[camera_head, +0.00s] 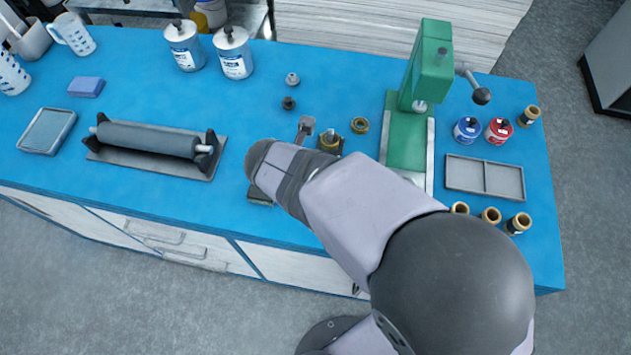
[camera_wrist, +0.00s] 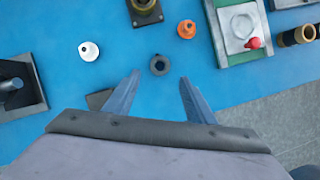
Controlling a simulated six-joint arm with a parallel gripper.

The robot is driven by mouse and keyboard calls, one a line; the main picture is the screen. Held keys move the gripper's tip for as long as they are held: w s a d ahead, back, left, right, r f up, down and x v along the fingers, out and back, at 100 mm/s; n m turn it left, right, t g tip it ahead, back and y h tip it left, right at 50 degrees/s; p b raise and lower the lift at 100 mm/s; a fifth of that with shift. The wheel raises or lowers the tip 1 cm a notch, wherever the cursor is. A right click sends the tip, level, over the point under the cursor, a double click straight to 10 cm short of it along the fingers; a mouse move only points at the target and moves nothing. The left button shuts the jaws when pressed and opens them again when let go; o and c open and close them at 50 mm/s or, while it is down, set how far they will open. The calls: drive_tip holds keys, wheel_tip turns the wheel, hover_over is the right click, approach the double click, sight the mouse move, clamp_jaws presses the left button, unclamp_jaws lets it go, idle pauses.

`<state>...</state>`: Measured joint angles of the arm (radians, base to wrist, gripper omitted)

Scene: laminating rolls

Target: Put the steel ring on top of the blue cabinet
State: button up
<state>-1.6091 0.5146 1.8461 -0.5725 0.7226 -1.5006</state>
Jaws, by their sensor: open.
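A paler, silvery round piece with a hole (camera_wrist: 89,51) lies further left. I cannot tell for certain which is the steel ring. The blue cabinet (camera_head: 120,75) is the long bench with a blue top and pale drawers. My gripper (camera_wrist: 160,82) is open and empty above this top. In the head view my arm hides the fingers and part of the top.
A green press (camera_head: 428,70) stands right of my arm. A roller on a stand (camera_head: 150,140) lies left. Brass fittings (camera_head: 490,214) stand near the front right edge. The back middle has free room.

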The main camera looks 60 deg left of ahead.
drive_tip(key=shift+b+v, duration=0.3)
drive_tip(key=shift+v, duration=2.05)
drive_tip(key=w+d+m+g+h, duration=0.2)
drive_tip(key=w+d+m+h, duration=0.1)
drive_tip(key=w+d+m, duration=1.7)
drive_tip(key=s+d+f+m+g, duration=0.1)
drive_tip(key=d+m, duration=0.9)
drive_tip(key=d, duration=0.2)
drive_tip(key=s+d+f+m+g+y, duration=0.1)
drive_tip(key=s+d+m, duration=0.1)
drive_tip(key=d+m, duration=0.8)
drive_tip(key=shift+s+d+f, duration=0.35)
drive_tip(key=shift+d+f, duration=0.05)
drive_tip(key=shift+d, duration=0.85)
